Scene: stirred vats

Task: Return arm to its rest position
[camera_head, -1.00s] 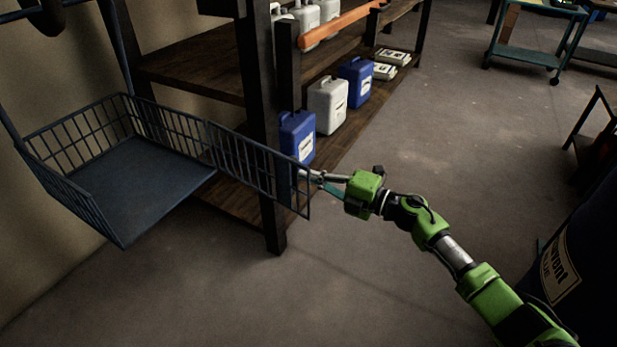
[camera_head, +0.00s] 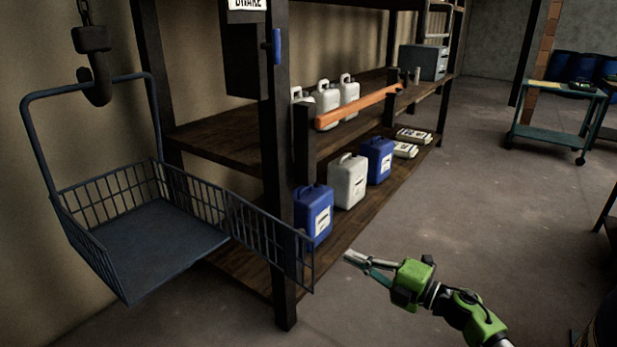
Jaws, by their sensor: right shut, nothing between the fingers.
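My right gripper (camera_head: 352,260) shows at the lower middle right, at the end of my green arm. Its fingers are shut and empty. They point left toward the swung-out mesh gate (camera_head: 265,236) of the hanging basket, apart from it in the picture. The blue wire basket (camera_head: 160,245) hangs from a hook (camera_head: 97,75) at the left, and its floor is bare. My left gripper is not in view.
A wooden shelf rack (camera_head: 225,135) holds blue canisters (camera_head: 315,212), white canisters (camera_head: 347,182) and an orange bar (camera_head: 355,107). A green cart (camera_head: 555,135) stands at the back right. Open floor (camera_head: 480,190) lies right of the rack.

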